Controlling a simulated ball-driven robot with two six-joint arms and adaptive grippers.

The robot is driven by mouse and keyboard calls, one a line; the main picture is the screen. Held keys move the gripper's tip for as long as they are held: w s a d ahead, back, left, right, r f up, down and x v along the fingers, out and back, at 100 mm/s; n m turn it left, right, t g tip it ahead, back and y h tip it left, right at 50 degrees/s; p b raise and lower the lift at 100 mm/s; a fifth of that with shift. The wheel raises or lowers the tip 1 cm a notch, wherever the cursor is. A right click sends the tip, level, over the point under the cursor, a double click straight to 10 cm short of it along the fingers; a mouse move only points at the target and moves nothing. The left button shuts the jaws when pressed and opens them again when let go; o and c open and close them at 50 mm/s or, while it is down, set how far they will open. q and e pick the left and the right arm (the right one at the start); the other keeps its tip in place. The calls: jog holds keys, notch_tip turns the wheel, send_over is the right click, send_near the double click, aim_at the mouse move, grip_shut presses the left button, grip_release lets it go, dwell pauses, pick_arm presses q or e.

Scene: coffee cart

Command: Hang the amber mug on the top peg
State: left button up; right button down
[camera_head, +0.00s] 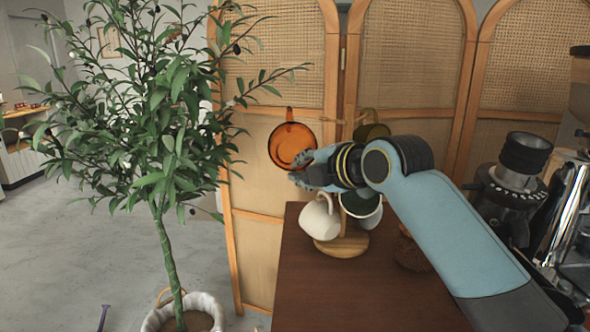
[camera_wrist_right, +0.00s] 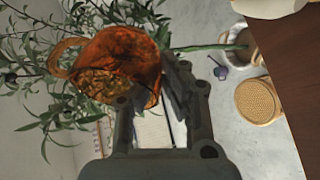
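The amber mug (camera_head: 291,146) is held in the air left of the mug stand, its handle up in the head view. My right gripper (camera_head: 306,172) is shut on its lower right side. The mug also fills the upper left of the wrist view (camera_wrist_right: 118,58), at the fingers. The stand's round wooden base (camera_head: 343,243) is on the table. A cream mug (camera_head: 318,218) and a dark-green-and-white mug (camera_head: 363,207) hang low on it. An olive mug (camera_head: 371,132) shows behind my wrist. My wrist hides the stand's upper part and top peg. My left gripper is not in view.
The brown table (camera_head: 345,295) has bare room in front of the stand. A brown textured object (camera_head: 411,250) sits under my forearm. A grinder (camera_head: 515,185) stands at right. A potted tree (camera_head: 170,250) is left of the table, and a cane screen (camera_head: 400,60) stands behind.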

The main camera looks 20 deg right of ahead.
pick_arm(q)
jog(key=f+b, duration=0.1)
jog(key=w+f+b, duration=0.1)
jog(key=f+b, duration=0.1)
pick_arm(e)
jog(key=d+f, duration=0.2)
jog(key=d, duration=0.6)
jog(key=shift+w+d, duration=0.2)
jog(key=shift+w, duration=0.25)
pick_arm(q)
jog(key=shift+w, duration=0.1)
pick_arm(e)
jog(key=c, duration=1.4)
grip_release()
jog(key=shift+s, duration=0.1)
